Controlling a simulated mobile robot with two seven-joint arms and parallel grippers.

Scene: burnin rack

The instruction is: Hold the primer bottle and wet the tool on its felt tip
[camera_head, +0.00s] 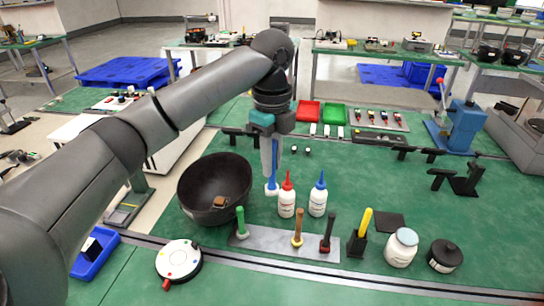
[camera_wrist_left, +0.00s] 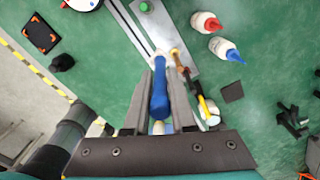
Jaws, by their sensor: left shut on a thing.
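My left gripper (camera_head: 271,165) hangs over the table, left of the white bottles. Its fingers are shut on a blue-handled tool (camera_wrist_left: 159,95), whose blue part also shows below the fingers in the head view (camera_head: 272,187). A red-tipped white bottle (camera_head: 287,199) and a blue-tipped white bottle (camera_head: 318,199) stand upright side by side, apart from the gripper. A white jar (camera_head: 401,248) and a black jar (camera_head: 444,256) stand at front right. I cannot tell which container is the primer bottle; no felt tip is clear. My right gripper is not in view.
A dark bowl (camera_head: 215,185) stands left of the gripper. In front, a grey plate (camera_head: 270,240) bears green, orange and dark red handled tools. A yellow-handled tool (camera_head: 365,222) stands in a black block. Red (camera_head: 307,111) and green (camera_head: 334,113) trays lie behind.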

